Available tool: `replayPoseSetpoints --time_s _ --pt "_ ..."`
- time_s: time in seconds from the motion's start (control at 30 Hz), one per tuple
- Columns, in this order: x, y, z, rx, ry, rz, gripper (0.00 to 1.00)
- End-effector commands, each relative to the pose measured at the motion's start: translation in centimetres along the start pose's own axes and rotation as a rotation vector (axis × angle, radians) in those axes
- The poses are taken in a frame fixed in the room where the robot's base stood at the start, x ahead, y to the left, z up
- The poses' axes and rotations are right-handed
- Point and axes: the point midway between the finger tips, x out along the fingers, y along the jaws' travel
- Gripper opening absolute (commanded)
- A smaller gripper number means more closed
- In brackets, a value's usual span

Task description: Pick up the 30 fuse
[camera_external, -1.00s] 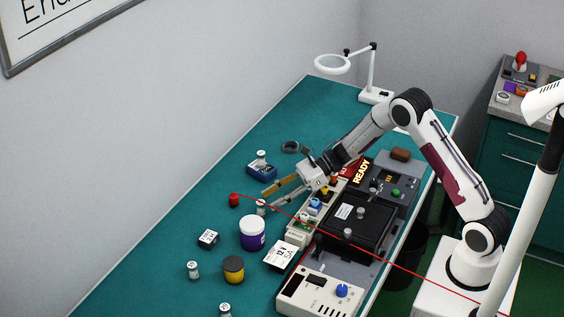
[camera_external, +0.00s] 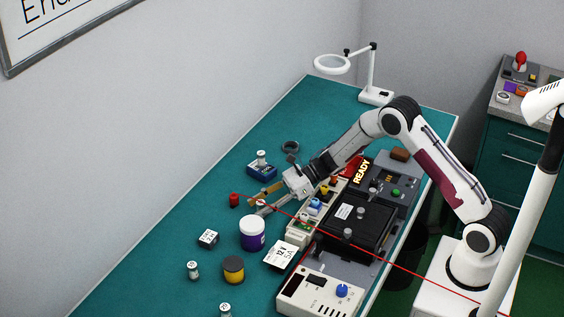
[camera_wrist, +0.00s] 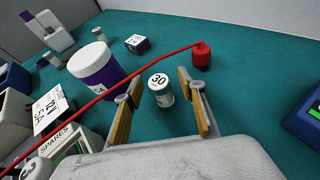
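The 30 fuse (camera_wrist: 161,90) is a small white cylinder with "30" on its top, standing upright on the teal bench. In the wrist view it stands ahead of and between the two tan-padded fingers of my gripper (camera_wrist: 156,96), with a gap to each. My gripper is open and empty. In the external view my gripper (camera_external: 258,199) is low over the bench, and the 30 fuse is mostly hidden near its fingertips.
A red plug (camera_wrist: 201,56) and its red cable lie just beyond the fuse; the cable crosses left. A white and purple jar (camera_external: 252,233) stands nearby. A blue block (camera_external: 262,171) holds another fuse. Several loose fuses, a yellow-black jar (camera_external: 233,270) and the test equipment surround it.

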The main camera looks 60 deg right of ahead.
Motion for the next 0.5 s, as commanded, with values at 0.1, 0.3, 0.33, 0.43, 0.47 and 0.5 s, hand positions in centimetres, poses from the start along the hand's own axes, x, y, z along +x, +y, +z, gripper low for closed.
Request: replayPoseSetpoints --time_s 0.1,0.3,0.33,0.43,0.47,0.5 --pt "-0.02 0.0 -0.01 0.0 0.0 0.0 0.4" --pt "-0.03 0.0 -0.01 0.0 0.0 0.0 0.03" --pt "-0.03 0.0 -0.01 0.0 0.0 0.0 0.0" --pt "-0.03 -0.01 0.01 0.0 0.0 0.0 0.0" --pt "-0.03 -0.01 0.01 0.0 0.0 0.0 0.0" --pt "-0.03 -0.01 0.01 0.0 0.0 0.0 0.0"
